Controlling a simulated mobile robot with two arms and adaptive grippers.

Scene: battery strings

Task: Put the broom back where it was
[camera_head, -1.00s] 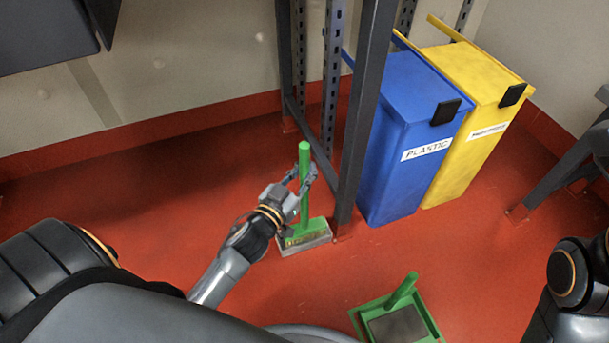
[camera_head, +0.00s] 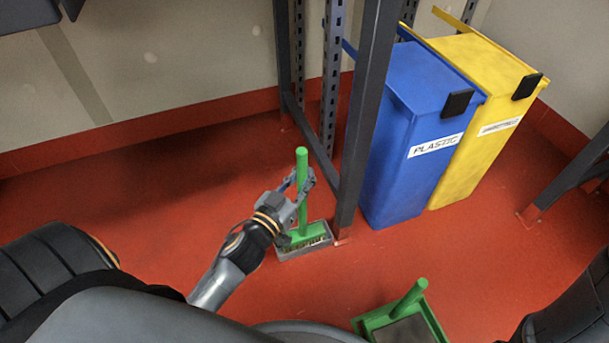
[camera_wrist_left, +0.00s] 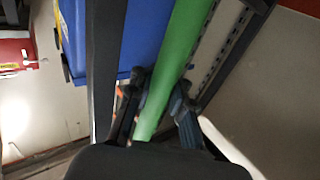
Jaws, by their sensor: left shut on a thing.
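The green broom (camera_head: 302,165) stands upright beside the dark shelf post in the head view, its brush end low at the red floor. My left gripper (camera_head: 306,184) is shut on its handle, around the middle. In the left wrist view, the green broom handle (camera_wrist_left: 178,55) runs between the fingers of my left gripper (camera_wrist_left: 160,112). A grey tray-like base (camera_head: 290,255) shows around the bristles; I cannot tell whether the brush rests in it. My right gripper is not in view.
A dark metal rack post (camera_head: 362,120) stands just right of the broom. Blue (camera_head: 400,190) and yellow (camera_head: 470,150) bins are behind it to the right. A green dustpan (camera_head: 377,322) with an upright handle is on the floor at the bottom. Floor to the left is clear.

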